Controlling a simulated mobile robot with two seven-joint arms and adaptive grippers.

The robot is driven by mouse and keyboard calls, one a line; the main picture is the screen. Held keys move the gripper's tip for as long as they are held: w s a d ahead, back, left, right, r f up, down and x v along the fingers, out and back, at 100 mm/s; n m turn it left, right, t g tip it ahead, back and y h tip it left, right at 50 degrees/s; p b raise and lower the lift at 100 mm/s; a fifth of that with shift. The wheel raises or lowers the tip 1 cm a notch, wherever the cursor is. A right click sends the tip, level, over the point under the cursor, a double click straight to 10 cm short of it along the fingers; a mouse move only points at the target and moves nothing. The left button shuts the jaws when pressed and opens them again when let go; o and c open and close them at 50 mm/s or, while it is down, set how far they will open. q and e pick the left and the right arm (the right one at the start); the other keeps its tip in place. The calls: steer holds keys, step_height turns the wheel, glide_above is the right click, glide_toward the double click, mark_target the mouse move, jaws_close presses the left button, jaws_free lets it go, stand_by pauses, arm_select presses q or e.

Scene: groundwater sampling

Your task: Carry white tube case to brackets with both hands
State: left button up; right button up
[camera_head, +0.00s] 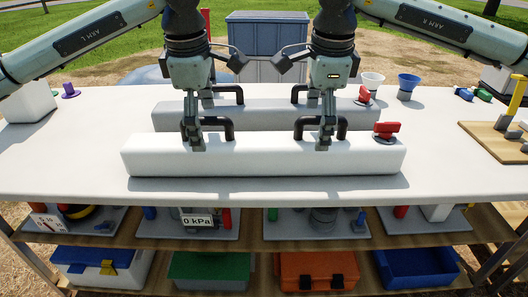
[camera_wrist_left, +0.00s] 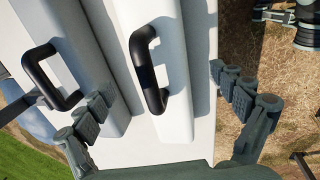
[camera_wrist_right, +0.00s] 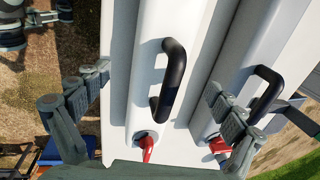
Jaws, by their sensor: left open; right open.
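The long white tube case (camera_head: 260,155) lies across the front of the table, with two black handles on top and a red valve (camera_head: 386,129) at its right end. My left gripper (camera_head: 202,122) is open over its left handle (camera_head: 221,122); in the left wrist view this handle (camera_wrist_left: 148,72) lies between the spread fingers. My right gripper (camera_head: 326,121) is open over the right handle (camera_head: 308,122); in the right wrist view this handle (camera_wrist_right: 172,80) lies between the fingers. Neither gripper is closed on a handle. I cannot make out any brackets.
A second, greyer case (camera_head: 270,113) with handles and a red valve lies parallel just behind. A white cup (camera_head: 372,81), a blue cup (camera_head: 408,86) and a wooden board (camera_head: 490,140) with a yellow-handled device stand at right. Shelves with coloured bins (camera_head: 210,268) are below.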

mark_target(207, 140)
arm_select(q)
steer(key=f, duration=0.2)
steer(key=w+f, duration=0.1)
steer(key=f, duration=0.1)
steer(key=shift+f, duration=0.3)
arm_select(e)
steer(key=f, duration=0.2)
steer(key=w+f, duration=0.1)
steer(key=f, duration=0.1)
steer(key=shift+f, duration=0.35)
arm_select(q)
steer(key=shift+r, duration=0.1)
steer(key=c, duration=2)
arm_select(e)
steer(key=c, duration=2)
